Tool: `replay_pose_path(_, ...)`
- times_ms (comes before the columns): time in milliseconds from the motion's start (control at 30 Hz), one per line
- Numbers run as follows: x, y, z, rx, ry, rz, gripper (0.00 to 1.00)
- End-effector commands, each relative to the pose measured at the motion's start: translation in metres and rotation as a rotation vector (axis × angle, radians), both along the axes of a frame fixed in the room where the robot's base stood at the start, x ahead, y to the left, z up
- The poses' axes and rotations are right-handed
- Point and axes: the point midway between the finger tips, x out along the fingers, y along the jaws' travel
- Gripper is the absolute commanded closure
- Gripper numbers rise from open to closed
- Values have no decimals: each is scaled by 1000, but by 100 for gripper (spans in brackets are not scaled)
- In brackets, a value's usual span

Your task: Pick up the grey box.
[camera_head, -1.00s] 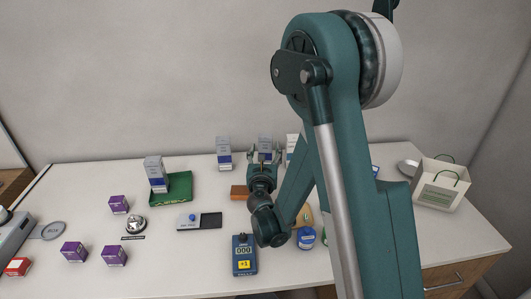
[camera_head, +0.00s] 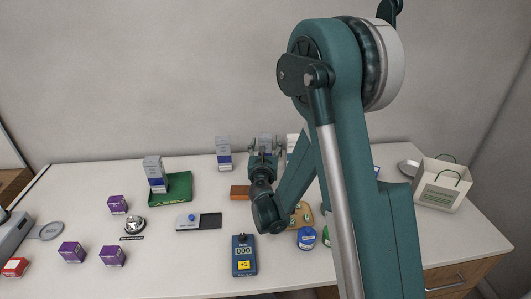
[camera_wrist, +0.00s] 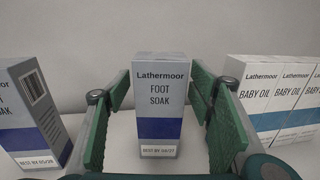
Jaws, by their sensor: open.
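A grey box with a blue band, labelled "Lathermoor FOOT SOAK" (camera_wrist: 160,92), stands upright at the back of the counter. It also shows, partly hidden by my gripper, in the head view (camera_head: 267,141). My gripper (camera_wrist: 165,115) is open, with one green pad on each side of the box and a visible gap on both sides. Another grey foot soak box (camera_head: 223,153) stands to the left; it shows at the left edge of the wrist view (camera_wrist: 32,115). A third similar box (camera_head: 155,174) stands on the green tray (camera_head: 181,192).
A brown block (camera_head: 239,192) lies left of my arm. A price counter (camera_head: 244,262), a blue tub (camera_head: 306,238), purple boxes (camera_head: 72,252), a bell (camera_head: 133,225) and a paper bag (camera_head: 440,184) are elsewhere on the counter.

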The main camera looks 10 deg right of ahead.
Motion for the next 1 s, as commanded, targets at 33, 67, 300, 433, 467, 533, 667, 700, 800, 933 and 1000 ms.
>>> replay_pose_path(33, 0, 0, 0, 0, 0, 0, 46)
replay_pose_path(67, 0, 0, 0, 0, 0, 0, 46)
replay_pose_path(300, 0, 0, 0, 0, 0, 0, 78)
replay_pose_path(433, 0, 0, 0, 0, 0, 0, 78)
replay_pose_path(467, 0, 0, 0, 0, 0, 0, 78)
replay_pose_path(533, 0, 0, 0, 0, 0, 0, 78)
replay_pose_path(667, 0, 0, 1, 0, 0, 0, 78)
replay_pose_path(700, 0, 0, 3, 0, 0, 0, 78)
replay_pose_path(800, 0, 0, 7, 0, 0, 0, 78)
replay_pose_path(933, 0, 0, 18, 0, 0, 0, 78)
replay_pose_path(1000, 0, 0, 26, 0, 0, 0, 78)
